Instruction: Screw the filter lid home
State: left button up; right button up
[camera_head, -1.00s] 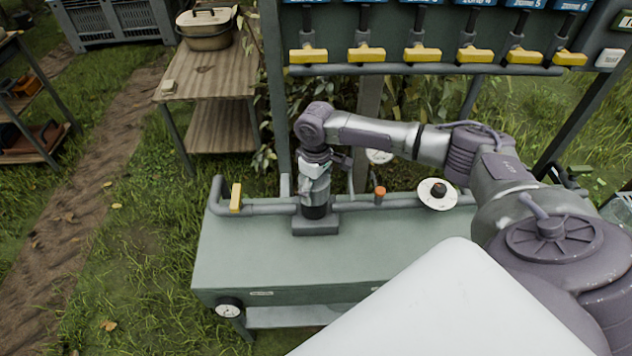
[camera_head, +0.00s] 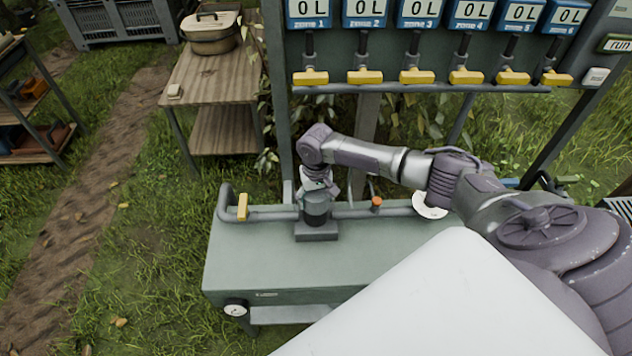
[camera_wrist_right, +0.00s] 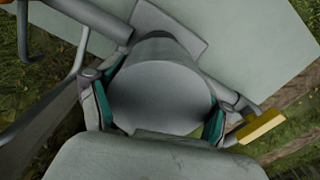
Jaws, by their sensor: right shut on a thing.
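In the head view my right gripper (camera_head: 318,190) points down over the filter (camera_head: 317,214), a dark upright cylinder on a square grey base on the bench. In the right wrist view the filter lid (camera_wrist_right: 165,95) is a smooth grey round thing between the two teal-padded fingers of my right gripper (camera_wrist_right: 163,108). The fingers are shut on its opposite sides. The lid is at the top of the filter; the seam and thread between them are hidden, so I cannot tell how tightly it sits. My left gripper is not in view.
The grey-green bench (camera_head: 260,262) carries a pipe with a yellow-handled valve (camera_head: 243,207) left of the filter. An orange-capped fitting (camera_head: 377,202) and a white disc (camera_head: 428,208), partly behind my arm, are at right. Yellow levers (camera_head: 416,76) line the panel behind.

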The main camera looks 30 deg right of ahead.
jog(key=m+p, duration=0.3)
jog(key=shift+w+d+r+m, duration=0.1)
jog(key=shift+d+r+m, duration=0.2)
jog(key=shift+m, duration=0.1)
jog(key=shift+f+m+p, duration=0.1)
jog(key=shift+m+p, duration=0.5)
jog(key=shift+m, duration=0.1)
jog(key=shift+f, duration=0.1)
jog(key=o, duration=1)
jog(key=shift+d, duration=0.1)
jog(key=shift+o, duration=0.5)
jog(key=shift+w+d, duration=0.1)
jog(key=shift+s+a, duration=0.2)
